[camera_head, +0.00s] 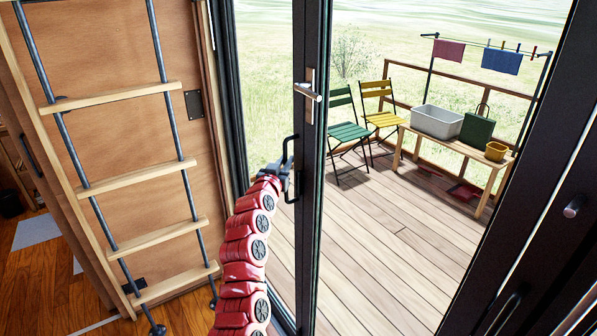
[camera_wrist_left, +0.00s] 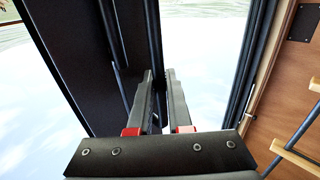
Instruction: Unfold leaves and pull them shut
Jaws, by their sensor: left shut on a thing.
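A dark-framed glass door leaf (camera_head: 309,150) stands near the middle of the head view, with a silver lever handle (camera_head: 308,92) on its stile. A black bar handle (camera_head: 289,146) sits lower on the same leaf. My left gripper (camera_head: 283,170) is shut on this black handle; its jaws cover part of it. In the left wrist view the two fingers (camera_wrist_left: 157,98) reach up beside the dark leaf frame (camera_wrist_left: 85,60), and the grip itself is hard to make out. More dark leaves (camera_head: 535,130) stand at the right. My right gripper is not in view.
A ladder (camera_head: 130,178) leans by the wooden wall at left. Outside, the deck (camera_head: 385,240) is open floor, with a green chair (camera_head: 347,132), a yellow chair (camera_head: 380,110) and a bench (camera_head: 455,150) bearing a grey tub (camera_head: 437,122) farther back.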

